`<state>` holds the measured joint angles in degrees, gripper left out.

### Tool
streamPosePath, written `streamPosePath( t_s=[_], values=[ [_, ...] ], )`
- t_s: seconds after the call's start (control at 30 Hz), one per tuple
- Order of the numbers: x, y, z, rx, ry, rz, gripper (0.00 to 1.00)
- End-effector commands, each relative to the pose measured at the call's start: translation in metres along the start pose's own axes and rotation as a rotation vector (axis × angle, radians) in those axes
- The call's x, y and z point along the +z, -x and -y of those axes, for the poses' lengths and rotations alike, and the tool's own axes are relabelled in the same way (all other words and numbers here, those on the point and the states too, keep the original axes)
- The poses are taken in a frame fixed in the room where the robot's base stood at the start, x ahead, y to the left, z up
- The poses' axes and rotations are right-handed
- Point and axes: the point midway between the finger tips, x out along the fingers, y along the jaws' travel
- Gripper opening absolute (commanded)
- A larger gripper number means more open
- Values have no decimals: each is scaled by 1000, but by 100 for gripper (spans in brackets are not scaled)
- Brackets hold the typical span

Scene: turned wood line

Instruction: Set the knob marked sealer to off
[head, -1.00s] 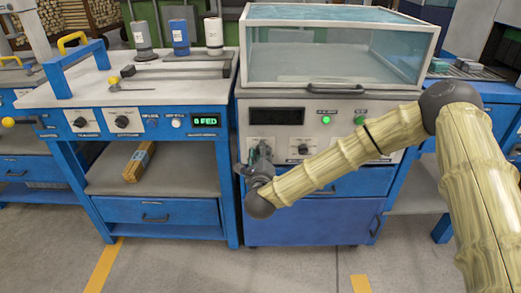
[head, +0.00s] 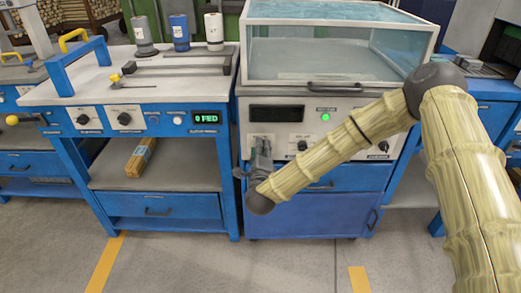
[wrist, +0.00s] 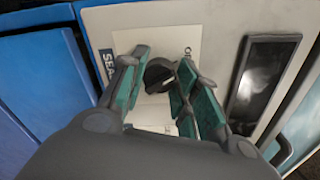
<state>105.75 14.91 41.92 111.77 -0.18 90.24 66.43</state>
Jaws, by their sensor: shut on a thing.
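The sealer knob (wrist: 160,75) is black and round, on a white plate lettered "SEA…" at one side and "O…" at the top. It sits between the teal finger pads of my gripper (wrist: 158,88), which is shut on it. My fingers hide part of the plate, and I cannot tell the pointer's setting. In the head view my gripper (head: 261,152) is at the left of the grey front panel (head: 249,108) of the blue cabinet, and it hides the knob there.
A glass-sided hood (head: 335,50) tops the cabinet. The panel has a dark display (head: 277,113), a lit green light (head: 325,117) and another knob (head: 302,146). A blue bench (head: 160,205) with more knobs stands to the left.

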Motion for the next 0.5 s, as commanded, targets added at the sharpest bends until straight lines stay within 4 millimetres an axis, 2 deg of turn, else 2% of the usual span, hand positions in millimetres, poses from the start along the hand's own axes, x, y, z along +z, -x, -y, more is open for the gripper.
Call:
streamPosePath(
  t_s=[0.23, 0.27, 0.3, 0.37, 0.5],
  values=[
    [0, 1, -1, 2, 0, 1, 7],
    [0, 1, -1, 2, 0, 1, 37],
    [0, 1, -1, 2, 0, 1, 44],
    [0, 0, -1, 2, 0, 1, 53],
    [0, 0, -1, 1, -1, 0, 53]
  ],
)
